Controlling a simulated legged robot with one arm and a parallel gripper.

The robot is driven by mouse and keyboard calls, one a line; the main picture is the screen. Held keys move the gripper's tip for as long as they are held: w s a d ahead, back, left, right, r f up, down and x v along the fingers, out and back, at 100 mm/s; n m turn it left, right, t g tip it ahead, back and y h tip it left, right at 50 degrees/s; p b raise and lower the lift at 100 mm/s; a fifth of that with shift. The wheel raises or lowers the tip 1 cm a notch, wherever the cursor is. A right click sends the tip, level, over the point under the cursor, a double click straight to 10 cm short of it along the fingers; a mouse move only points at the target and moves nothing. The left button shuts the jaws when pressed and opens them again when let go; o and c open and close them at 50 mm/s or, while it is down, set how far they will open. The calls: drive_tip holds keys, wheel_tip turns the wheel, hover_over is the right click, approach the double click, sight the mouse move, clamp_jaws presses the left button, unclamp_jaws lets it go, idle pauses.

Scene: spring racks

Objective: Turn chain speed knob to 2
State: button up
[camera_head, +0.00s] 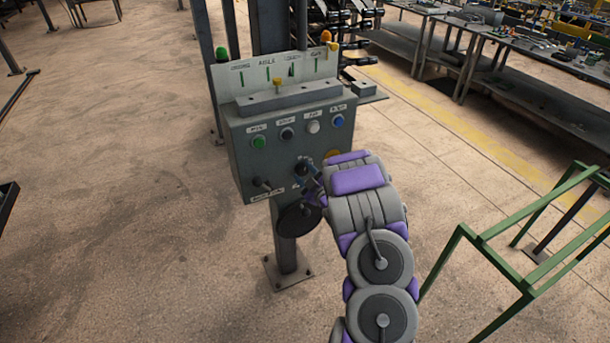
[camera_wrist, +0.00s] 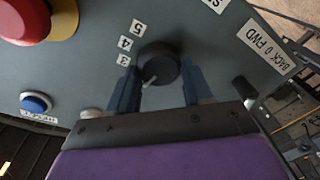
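The chain speed knob is a round black knob (camera_wrist: 160,62) on the grey panel in the wrist view, with number labels 5, 4 and 3 (camera_wrist: 124,60) along its left side. Its pale pointer line faces lower left, below the 3; any labels there are hidden by a finger. My gripper (camera_wrist: 159,72) has one blue finger on each side of the knob, spread apart. I cannot tell whether the fingers touch it. In the head view my gripper (camera_head: 311,182) is at the lower right of the control box (camera_head: 243,160), where the arm partly hides the panel.
A red emergency button (camera_wrist: 22,18) on a yellow base and a blue button (camera_wrist: 36,103) are left of the knob. A lever with a "BACK 0 FWD" label (camera_wrist: 266,46) is right. A green frame (camera_head: 470,238) stands right of my arm. Floor left of the box is clear.

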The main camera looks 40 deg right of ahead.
drive_tip(key=shift+s+d+f, duration=0.1)
drive_tip(key=shift+d+f, duration=0.05)
drive_tip(key=shift+f, duration=0.1)
drive_tip(key=c, duration=0.3)
drive_tip(key=shift+c, duration=0.2)
drive_tip(key=shift+f+m+p, duration=0.15)
drive_tip(key=shift+m+p, duration=0.3)
drive_tip(key=shift+m, duration=0.35)
drive_tip(key=o, duration=1)
drive_tip(key=shift+d, duration=0.15)
drive_tip(key=shift+o, duration=0.2)
